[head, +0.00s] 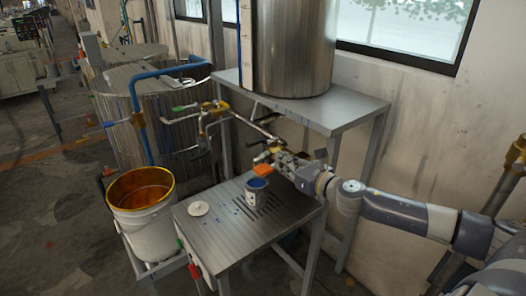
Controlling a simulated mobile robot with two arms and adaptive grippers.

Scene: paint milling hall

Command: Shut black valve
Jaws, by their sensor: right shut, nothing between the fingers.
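Brass valve fittings (213,107) sit on the pipe left of the metal tank, with a dark lever (200,154) hanging below them. Another small dark handle (254,143) shows by the brass outlet at the pipe's right end. I cannot tell for sure which of these is the black valve. My right gripper (279,158) reaches in from the right and is shut and empty, close to that outlet. It hides part of the outlet, and I cannot tell whether it touches it. An orange piece (263,170) shows just below the gripper. My left gripper is not in view.
A can with blue paint (256,194) and a white lid (199,209) are on the slotted metal table (215,240) below the gripper. A white bucket (150,228) stands left. The steel tank (293,45) rests on a raised shelf (345,113) behind.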

